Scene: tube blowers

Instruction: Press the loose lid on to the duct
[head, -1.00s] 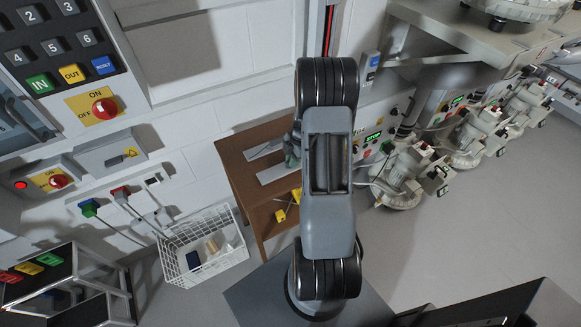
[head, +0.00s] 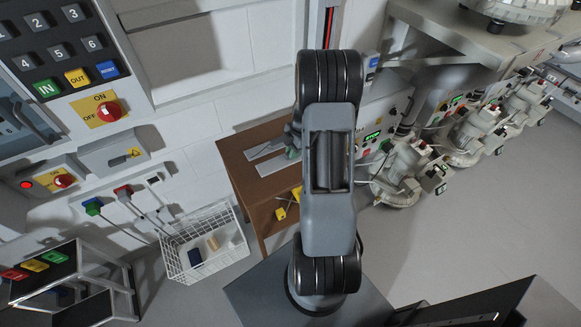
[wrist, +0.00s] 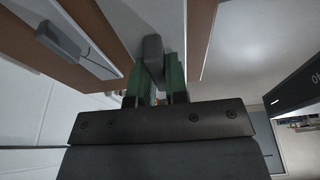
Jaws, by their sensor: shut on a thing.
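Two pale grey flat strips lie on the brown table in the head view, an upper one (head: 264,150) and a lower one (head: 275,174). I cannot tell from the frames which is the loose lid and which belongs to the duct. My gripper (head: 293,152) is at their right, mostly hidden behind my arm. In the wrist view my gripper (wrist: 154,82) has its green fingers shut on a dark grey block-like handle (wrist: 153,49), in front of a pale grey surface. Another dark grey handle (wrist: 62,38) is on a strip to its left, apart from the fingers.
The brown table (head: 240,185) stands against the white wall. Yellow pieces (head: 281,213) are on its lower part. A white wire basket (head: 205,240) with small items stands to its left. Blower machines (head: 405,172) stand to the right, with hoses nearby.

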